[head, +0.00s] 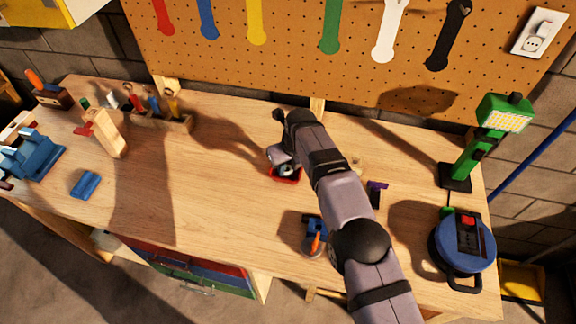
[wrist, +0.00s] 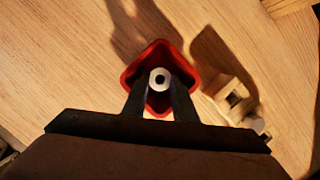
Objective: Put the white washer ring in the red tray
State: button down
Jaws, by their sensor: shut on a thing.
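The red tray (wrist: 158,49) lies on the bench, directly beyond my gripper's fingers in the wrist view. It also shows in the head view (head: 287,180), partly hidden behind my arm. The white washer ring (wrist: 154,84) is pale, with a dark hole. My gripper (wrist: 160,88) is shut on it, with one finger on each side. The ring appears over the middle of the tray; its height above the tray floor cannot be told. In the head view my gripper (head: 285,163) is at the tray, and the ring is hard to make out.
A small wooden block piece (wrist: 232,96) stands just right of the tray in the wrist view. A blue-and-orange tool (head: 315,236) lies near the front edge. A green lamp (head: 480,150) and blue cable reel (head: 464,247) stand at the right. The bench left of the tray is clear.

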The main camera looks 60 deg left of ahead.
jog(key=shift+f, duration=0.2)
jog(key=c, duration=1.7)
grip_release()
jog(key=shift+r, duration=0.1)
jog(key=shift+r, duration=0.1)
jog(key=shift+r, duration=0.15)
jog(key=b+v, duration=0.3)
jog(key=v, duration=0.8)
jog(key=shift+d+r, duration=0.1)
jog(key=shift+r, duration=0.3)
